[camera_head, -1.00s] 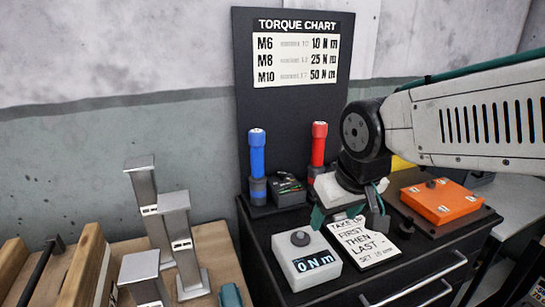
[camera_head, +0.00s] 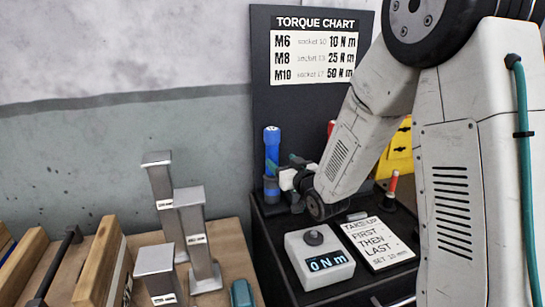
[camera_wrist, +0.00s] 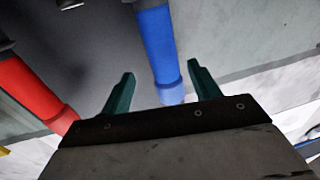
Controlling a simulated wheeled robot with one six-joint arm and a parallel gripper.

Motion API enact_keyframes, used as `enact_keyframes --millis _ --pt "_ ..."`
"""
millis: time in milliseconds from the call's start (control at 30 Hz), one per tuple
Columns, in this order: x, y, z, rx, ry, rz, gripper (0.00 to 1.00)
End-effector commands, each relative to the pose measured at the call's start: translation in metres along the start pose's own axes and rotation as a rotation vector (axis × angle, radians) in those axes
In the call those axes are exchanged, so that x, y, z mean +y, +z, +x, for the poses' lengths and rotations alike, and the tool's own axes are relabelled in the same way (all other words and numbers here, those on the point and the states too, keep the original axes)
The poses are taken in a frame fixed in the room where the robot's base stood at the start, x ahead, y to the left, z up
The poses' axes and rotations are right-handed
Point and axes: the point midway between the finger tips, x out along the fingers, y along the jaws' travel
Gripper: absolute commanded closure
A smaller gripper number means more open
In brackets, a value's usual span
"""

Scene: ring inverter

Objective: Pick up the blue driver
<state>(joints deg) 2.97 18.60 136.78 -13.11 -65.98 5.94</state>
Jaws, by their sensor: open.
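The blue driver (camera_head: 271,143) stands upright on the black cabinet, in front of the torque chart board. My gripper (camera_head: 283,164) is at its right side in the head view, level with its middle, and hides part of it. In the wrist view the blue driver (camera_wrist: 158,45) appears between the two teal fingers of my gripper (camera_wrist: 160,69), which are open with gaps on both sides. I cannot tell how deep between the fingers it stands. No contact shows.
The red driver (camera_wrist: 28,90) stands to the left in the wrist view; my arm mostly hides it in the head view. A torque display box (camera_head: 318,262) and a notice card (camera_head: 376,242) lie in front. Metal posts (camera_head: 194,238) stand on the wooden bench at left.

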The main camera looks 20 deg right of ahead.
Motion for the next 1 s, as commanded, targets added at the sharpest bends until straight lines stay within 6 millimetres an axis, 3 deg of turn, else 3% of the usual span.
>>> enact_keyframes --millis 500,767,800,1000 --pt "-0.005 -0.005 0.065 -0.001 0.0 0.0 0.38" --pt "-0.005 -0.006 0.07 -0.001 0.0 0.0 0.38" --pt "-0.005 -0.006 0.07 -0.001 0.0 0.0 0.41" --pt "-0.005 -0.006 0.069 -0.001 0.0 0.0 0.92"
